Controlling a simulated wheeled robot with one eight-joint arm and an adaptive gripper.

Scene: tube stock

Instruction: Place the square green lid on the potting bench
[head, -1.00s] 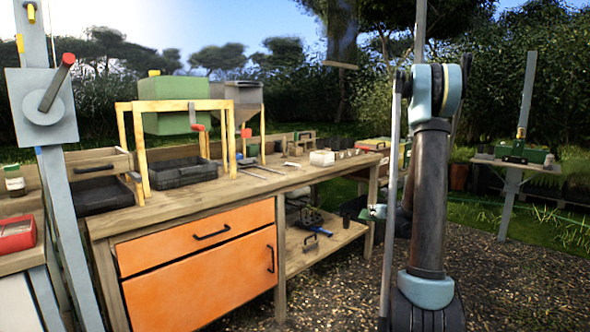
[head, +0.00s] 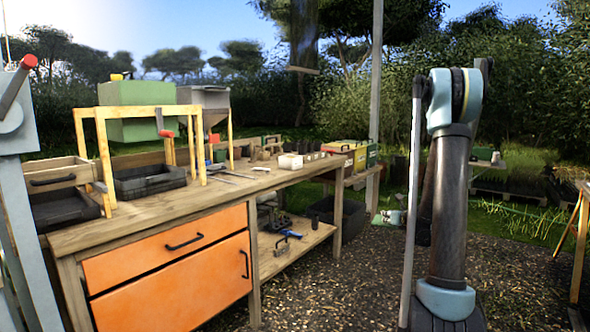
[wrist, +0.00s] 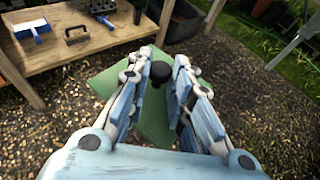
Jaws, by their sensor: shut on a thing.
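The square green lid (wrist: 104,83) hangs in my gripper (wrist: 160,75) in the wrist view. The fingers are shut on its black knob (wrist: 160,72), and the lid spreads flat below them over the gravel. The potting bench (head: 150,214), a long wooden top over orange fronts, stands left of my arm in the head view. Its lower shelf (wrist: 105,55) shows at the wrist view's upper left, apart from the lid. In the head view my arm hides most of the gripper and lid.
A wooden frame with a green box (head: 137,123), black trays (head: 150,180) and small pots crowd the bench's back. The front strip of the top looks clear. A dark crate (head: 338,216) stands beside the lower shelf. A wooden stand (head: 574,235) is at far right.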

